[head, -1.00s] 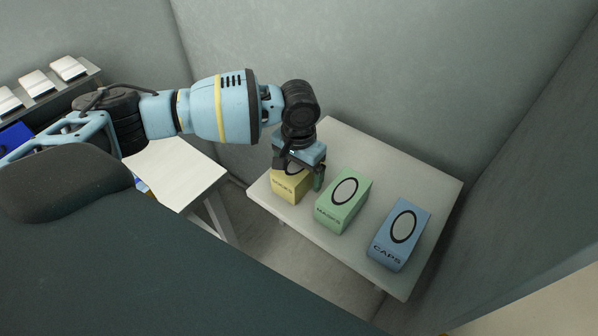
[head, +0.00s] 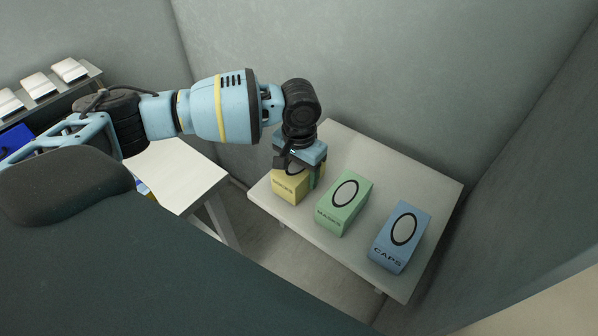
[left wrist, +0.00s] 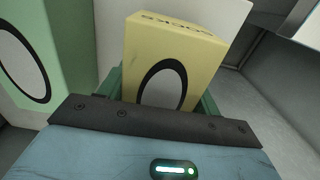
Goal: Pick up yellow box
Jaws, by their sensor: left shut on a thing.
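The yellow box (head: 286,188) stands on the small table at the left end of a row of boxes. My left gripper (head: 301,172) is over it and shut on it, with a green finger against its right side. In the left wrist view the yellow box (left wrist: 172,62) sits between the green fingers (left wrist: 160,92), its dark oval ring facing the camera. The gripper body hides part of the box top in the head view. My right gripper is not in view.
A green box (head: 343,203) stands close to the right of the yellow one, and a blue box (head: 399,237) farther right on the table (head: 425,185). Grey walls rise behind. A white table (head: 178,172) is to the left.

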